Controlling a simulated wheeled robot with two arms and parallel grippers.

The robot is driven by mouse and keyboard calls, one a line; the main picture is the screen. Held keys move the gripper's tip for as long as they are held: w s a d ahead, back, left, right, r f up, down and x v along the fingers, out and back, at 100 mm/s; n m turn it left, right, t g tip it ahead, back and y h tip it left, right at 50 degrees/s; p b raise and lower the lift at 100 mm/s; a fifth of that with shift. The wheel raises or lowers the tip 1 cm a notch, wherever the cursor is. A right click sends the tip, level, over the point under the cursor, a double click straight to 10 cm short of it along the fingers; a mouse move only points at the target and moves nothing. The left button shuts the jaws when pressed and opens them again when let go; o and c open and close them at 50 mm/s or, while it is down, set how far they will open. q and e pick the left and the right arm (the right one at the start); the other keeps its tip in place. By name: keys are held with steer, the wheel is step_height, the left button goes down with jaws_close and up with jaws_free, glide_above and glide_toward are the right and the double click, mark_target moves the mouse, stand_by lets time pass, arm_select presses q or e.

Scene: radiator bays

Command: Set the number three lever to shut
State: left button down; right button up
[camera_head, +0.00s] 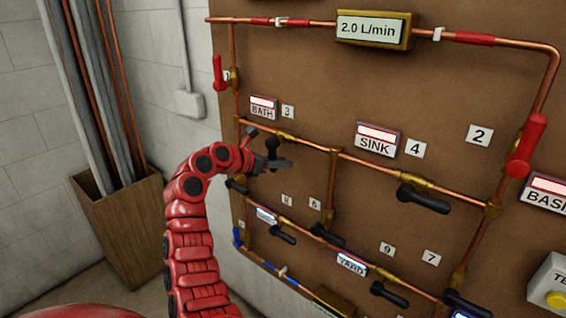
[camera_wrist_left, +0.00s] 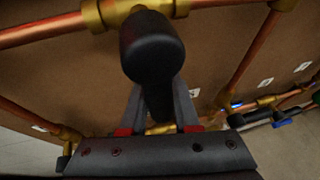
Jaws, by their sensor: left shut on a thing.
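The number 3 tag (camera_head: 288,111) is on the brown board beside the BATH sign (camera_head: 263,107). Below it a black lever (camera_head: 272,147) sits at a brass valve on the upper copper branch pipe. My left gripper (camera_head: 279,163) is at this lever and partly hides it. In the left wrist view the lever's rounded black end (camera_wrist_left: 150,45) fills the middle, and its handle runs down between the two fingers of my left gripper (camera_wrist_left: 158,95), which is shut on it. The lever's exact angle to the pipe is hard to tell. My right gripper is out of view.
Other black levers hang near, including one under tag 4 (camera_head: 423,199). Red levers stand at the left (camera_head: 218,74) and right (camera_head: 526,147) pipes. A flow display (camera_head: 370,29) reads 2.0 L/min. A wooden bin (camera_head: 120,225) with pipes stands at the left.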

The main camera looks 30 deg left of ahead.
arm_select(q)
steer(key=shift+a, duration=0.15)
stand_by(0.3)
steer(key=c, duration=0.7)
jaws_free()
steer(key=shift+o, duration=0.2)
steer(key=b+v, duration=0.5)
steer(key=v, duration=1.2)
steer(key=shift+s, duration=0.2)
steer(key=shift+r, duration=0.1)
steer(key=shift+w, duration=0.1)
